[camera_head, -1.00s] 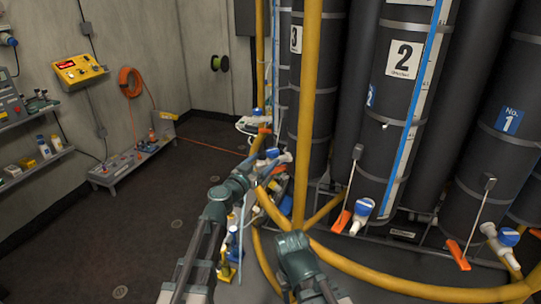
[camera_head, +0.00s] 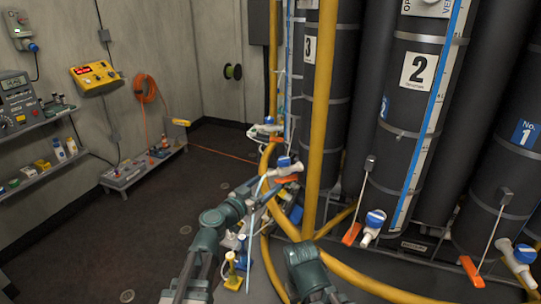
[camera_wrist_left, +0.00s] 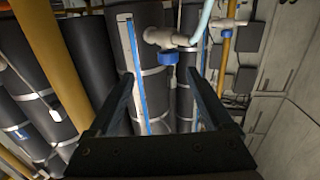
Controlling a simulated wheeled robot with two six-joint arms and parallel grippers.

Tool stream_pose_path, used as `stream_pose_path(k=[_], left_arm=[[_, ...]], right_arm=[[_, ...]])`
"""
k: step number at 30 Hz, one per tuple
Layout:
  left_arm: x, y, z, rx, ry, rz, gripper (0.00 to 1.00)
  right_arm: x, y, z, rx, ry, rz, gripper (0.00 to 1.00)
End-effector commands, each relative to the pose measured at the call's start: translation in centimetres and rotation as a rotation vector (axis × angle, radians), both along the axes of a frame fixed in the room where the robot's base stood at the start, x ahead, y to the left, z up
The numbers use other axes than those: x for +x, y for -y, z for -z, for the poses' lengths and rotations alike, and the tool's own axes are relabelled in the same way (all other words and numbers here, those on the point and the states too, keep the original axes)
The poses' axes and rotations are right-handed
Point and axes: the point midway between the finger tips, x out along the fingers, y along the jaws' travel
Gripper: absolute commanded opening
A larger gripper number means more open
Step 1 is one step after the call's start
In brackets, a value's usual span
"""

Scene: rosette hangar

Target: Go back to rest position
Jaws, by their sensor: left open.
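My left gripper (camera_head: 268,188) reaches in from the lower left to the pipework beside the dark cylinders in the head view. In the left wrist view, its two dark fingers (camera_wrist_left: 162,85) stand wide apart with nothing between them. A pale valve with a blue cap (camera_wrist_left: 165,45) shows just beyond the fingertips; I cannot tell whether they touch it. In the head view, a blue-capped white valve (camera_head: 284,164) with an orange handle (camera_head: 287,179) is close by the gripper. Of my right arm, only a joint shows at the bottom middle; its gripper is out of view.
A thick yellow upright pipe (camera_head: 322,120) and curving yellow hoses (camera_head: 385,288) stand close to both arms. Tall dark cylinders (camera_head: 412,120) fill the right side, with valves at their feet. Wall shelves (camera_head: 40,175) hold small items at left. The dark floor (camera_head: 110,240) is open.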

Motion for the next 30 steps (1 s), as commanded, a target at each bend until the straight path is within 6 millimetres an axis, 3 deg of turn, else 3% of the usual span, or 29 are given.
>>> stream_pose_path(k=[4, 8, 12, 15, 21, 25, 27, 30], left_arm=[[-3.0, 2.4, 3.8, 0.050, -0.179, 0.132, 0.84], [-6.9, 3.0, 9.4, 0.127, -0.468, 0.202, 0.84], [-11.4, 0.8, 15.1, 0.222, -0.810, 0.145, 0.84], [-14.2, -1.7, 17.9, 0.280, -1.014, 0.042, 0.84], [-18.9, -7.2, 20.7, 0.365, -1.306, -0.235, 0.84], [-21.6, -10.7, 21.1, 0.410, -1.438, -0.453, 0.84], [-22.1, -8.0, 19.6, 0.465, -1.429, -0.392, 0.84], [-23.2, -5.6, 18.6, 0.535, -1.429, -0.347, 0.84]], right_arm=[[0.0, 0.0, 0.0, 0.000, 0.000, 0.000, 0.50], [0.0, 0.0, 0.0, 0.000, 0.000, 0.000, 0.50], [0.0, 0.0, 0.0, 0.000, 0.000, 0.000, 0.50], [0.0, 0.0, 0.0, 0.000, 0.000, 0.000, 0.50], [0.0, 0.0, 0.0, 0.000, 0.000, 0.000, 0.50], [0.0, 0.0, 0.0, 0.000, 0.000, 0.000, 0.50], [0.0, 0.0, -1.5, 0.000, 0.000, 0.000, 0.50], [0.0, 0.0, -2.6, 0.000, 0.000, 0.000, 0.50]])
